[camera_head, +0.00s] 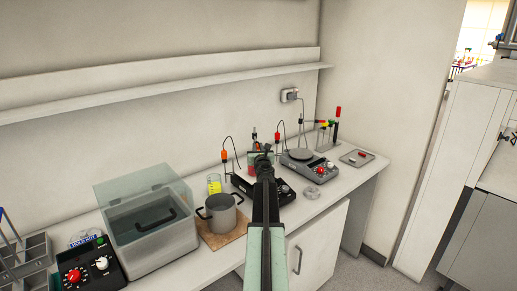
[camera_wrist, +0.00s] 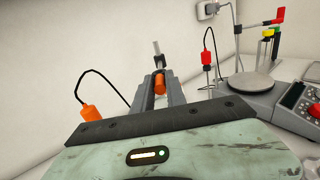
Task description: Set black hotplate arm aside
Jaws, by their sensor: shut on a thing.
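The black hotplate (camera_head: 284,192) stands on the counter, partly hidden behind my arm. My gripper (camera_head: 262,151) is above it. In the wrist view my gripper (camera_wrist: 160,88) is shut on an orange part (camera_wrist: 160,80), apparently of the black hotplate arm, with a thin grey and black rod (camera_wrist: 157,52) above it. An orange probe holder (camera_wrist: 91,112) with a black cable is to the left; it also shows in the head view (camera_head: 224,157). Whether the held part is free of the hotplate is hidden.
Right of the black hotplate are a grey hotplate (camera_head: 318,172) with a red-topped probe and a small tray (camera_head: 358,158). To the left are a pot (camera_head: 221,214), a yellow-liquid beaker (camera_head: 214,184) and a clear-lidded bath (camera_head: 152,240). A small dish (camera_head: 312,193) lies near the front edge.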

